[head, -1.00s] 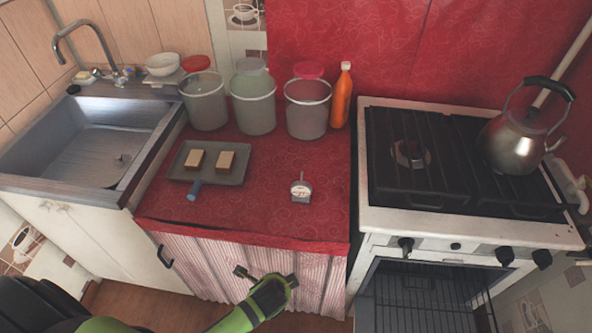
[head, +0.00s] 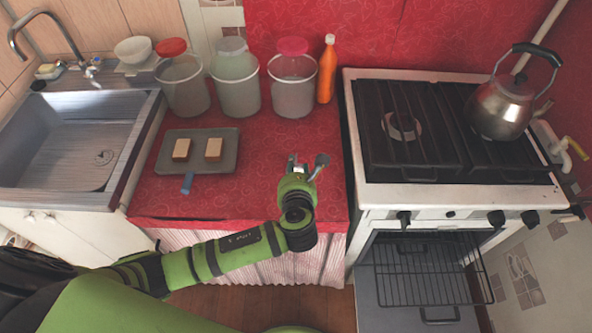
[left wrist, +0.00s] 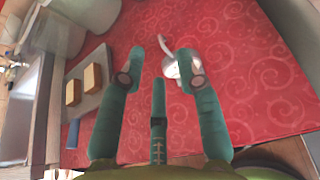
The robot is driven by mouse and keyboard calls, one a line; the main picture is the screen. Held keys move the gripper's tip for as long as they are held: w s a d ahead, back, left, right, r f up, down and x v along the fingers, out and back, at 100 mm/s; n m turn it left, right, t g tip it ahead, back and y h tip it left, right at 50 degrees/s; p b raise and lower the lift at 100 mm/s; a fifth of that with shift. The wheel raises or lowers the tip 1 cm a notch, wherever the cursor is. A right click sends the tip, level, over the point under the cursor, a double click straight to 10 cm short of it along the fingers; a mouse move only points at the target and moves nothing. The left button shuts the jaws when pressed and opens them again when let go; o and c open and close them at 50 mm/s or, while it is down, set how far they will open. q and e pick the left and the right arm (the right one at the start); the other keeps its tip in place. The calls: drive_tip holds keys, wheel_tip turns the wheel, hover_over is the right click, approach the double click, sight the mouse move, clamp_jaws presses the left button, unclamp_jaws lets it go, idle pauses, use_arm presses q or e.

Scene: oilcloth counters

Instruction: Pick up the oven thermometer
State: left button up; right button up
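The oven thermometer (left wrist: 172,69) is a small white-faced piece with a thin stem, on the red oilcloth counter (left wrist: 245,75). In the left wrist view it lies beyond my left gripper (left wrist: 160,62), between the fingertips and nearer the right finger, which covers part of it. The fingers are apart, and I see no contact with it. In the head view my left gripper (head: 307,160) is over the counter's front right part and mostly hides the thermometer. My right gripper is not in view.
A grey tray (head: 227,160) with two bread-like pieces and a blue handle lies to the left. Several lidded containers (head: 292,90) and an orange bottle (head: 327,70) stand behind. The stove (head: 355,130) with a kettle (head: 500,108) is right, its oven door open. A sink (head: 70,140) is left.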

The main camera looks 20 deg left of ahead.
sight(296, 168)
use_arm(q)
drive_tip(key=shift+w+a+r+m+t, duration=0.1)
drive_tip(key=shift+w+a+m+t, duration=0.15)
drive_tip(key=shift+w+m, duration=0.4)
drive_tip(key=shift+d+f+p+x, duration=0.1)
drive_tip(key=shift+f+p+x, duration=0.05)
drive_tip(key=shift+x, duration=1.4)
drive_tip(key=shift+d+f+p+x, duration=0.15)
drive_tip(key=shift+x, duration=1.45)
drive_tip(key=shift+s, duration=0.1)
drive_tip(key=shift+c, duration=0.4)
clamp_jaws()
